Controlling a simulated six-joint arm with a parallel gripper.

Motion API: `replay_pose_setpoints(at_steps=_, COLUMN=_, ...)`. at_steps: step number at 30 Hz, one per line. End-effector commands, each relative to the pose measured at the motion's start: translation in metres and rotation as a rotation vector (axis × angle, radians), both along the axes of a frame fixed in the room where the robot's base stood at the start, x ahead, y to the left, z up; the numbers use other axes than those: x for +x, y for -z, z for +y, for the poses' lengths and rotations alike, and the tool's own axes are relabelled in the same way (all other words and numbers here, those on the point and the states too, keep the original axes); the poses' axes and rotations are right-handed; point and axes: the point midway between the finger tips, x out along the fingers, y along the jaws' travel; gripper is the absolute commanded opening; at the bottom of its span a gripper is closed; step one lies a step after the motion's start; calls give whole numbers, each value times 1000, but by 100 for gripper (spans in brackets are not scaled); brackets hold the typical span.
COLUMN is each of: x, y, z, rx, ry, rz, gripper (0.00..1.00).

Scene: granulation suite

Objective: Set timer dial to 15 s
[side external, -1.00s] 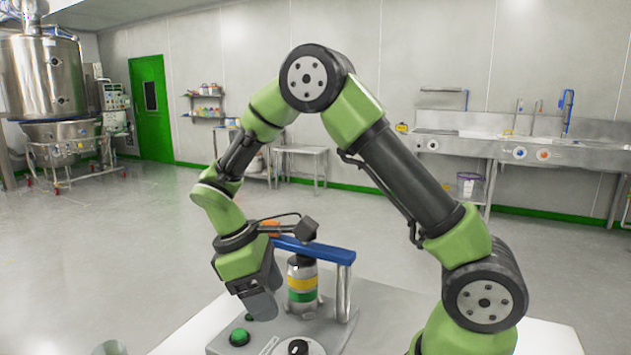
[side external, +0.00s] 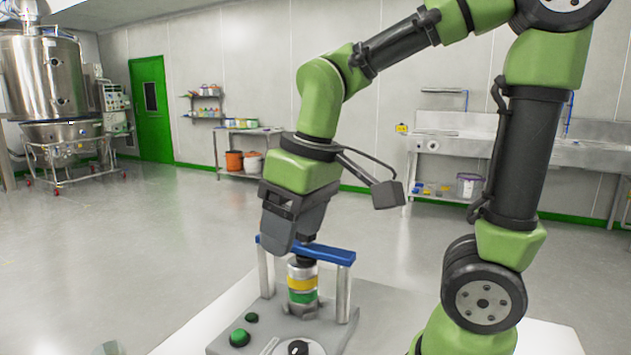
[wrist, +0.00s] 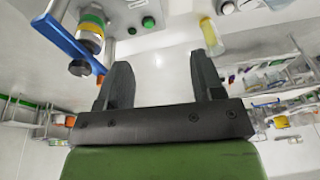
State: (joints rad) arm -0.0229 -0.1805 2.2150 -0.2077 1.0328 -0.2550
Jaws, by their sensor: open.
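The timer dial (side external: 299,348) is a black knob on a pale round plate, on the grey machine base (side external: 262,318) at the bottom edge of the side view, which partly cuts it off. I cannot make out its setting. My gripper (side external: 290,242) points downward by the blue crossbar, above and behind the dial, apart from it. In the wrist view my gripper (wrist: 160,62) shows two separated black fingers with nothing between them. Small round controls show beyond the fingers there, but I cannot tell surely which one is the dial.
A blue crossbar (side external: 330,254) on metal posts spans a yellow-and-green banded cylinder (side external: 302,284) behind the dial. A large green button (side external: 239,338) and a smaller green button (side external: 251,317) lie left of the dial.

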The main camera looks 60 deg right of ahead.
Motion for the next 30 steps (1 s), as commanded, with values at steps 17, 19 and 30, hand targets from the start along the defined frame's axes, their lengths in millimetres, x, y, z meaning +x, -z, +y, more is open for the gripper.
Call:
replay_pose_setpoints(at_steps=17, x=-50, y=-31, z=11, rx=185, ry=228, rz=-290, gripper=61)
replay_pose_setpoints(at_steps=19, x=-55, y=-32, z=12, rx=204, ry=247, rz=-314, gripper=61)
replay_pose_setpoints(at_steps=30, x=-49, y=-41, z=5, rx=248, ry=396, rz=-308, gripper=61)
